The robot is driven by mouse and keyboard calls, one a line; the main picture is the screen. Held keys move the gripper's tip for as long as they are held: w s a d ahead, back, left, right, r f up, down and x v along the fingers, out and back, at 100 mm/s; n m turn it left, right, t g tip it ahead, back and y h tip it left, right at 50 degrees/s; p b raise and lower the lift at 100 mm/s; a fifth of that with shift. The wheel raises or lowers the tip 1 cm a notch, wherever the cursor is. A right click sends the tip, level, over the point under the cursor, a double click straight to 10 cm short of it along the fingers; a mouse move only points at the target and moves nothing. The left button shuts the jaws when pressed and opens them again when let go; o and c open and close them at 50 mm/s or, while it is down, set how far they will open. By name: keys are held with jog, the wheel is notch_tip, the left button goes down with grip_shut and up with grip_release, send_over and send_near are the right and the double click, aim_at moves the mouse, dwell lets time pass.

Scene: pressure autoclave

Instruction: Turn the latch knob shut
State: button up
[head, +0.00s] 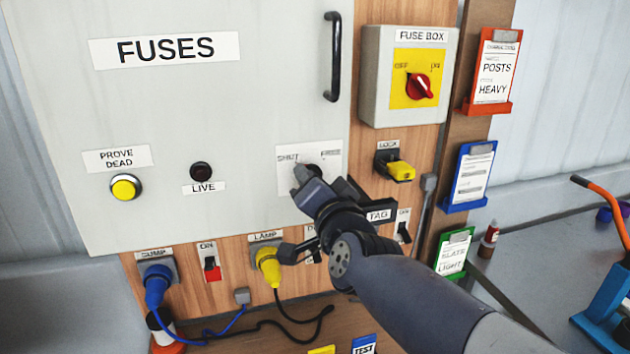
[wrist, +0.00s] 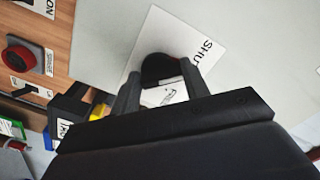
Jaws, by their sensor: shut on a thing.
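The latch knob (wrist: 160,68) is dark and round, on a white label plate (head: 331,154) reading SHUT at its left, with a second word at its right too small to read. The plate is on the pale FUSES door (head: 240,110), at its lower right. My gripper (head: 305,177) reaches the knob from the lower right in the head view. In the wrist view my gripper (wrist: 160,75) has one finger on each side of the knob and is shut on it. The fingers hide most of the knob in the head view, so its pointer direction cannot be told.
The fuse box (head: 372,75) with its red switch (head: 418,86) and a yellow lock (head: 400,171) are to the right. A black door handle (head: 332,57) is above. Plugs, switches and a yellow lamp plug (head: 268,265) line the board below, close under my arm.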

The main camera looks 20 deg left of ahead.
jog(key=shift+r, duration=0.2)
dwell(0.3)
jog(key=o, duration=0.9)
jog(key=shift+f, duration=0.15)
jog(key=shift+o, duration=0.2)
jog(key=shift+s, duration=0.1)
jog(key=p+v, duration=0.1)
jog(key=v, duration=0.9)
jog(key=shift+s+d, duration=0.2)
jog(key=shift+s, duration=0.05)
jog(key=shift+w+f, duration=0.1)
jog(key=b+x, duration=0.1)
jog(key=x, duration=0.9)
jog(key=shift+w+a, duration=0.25)
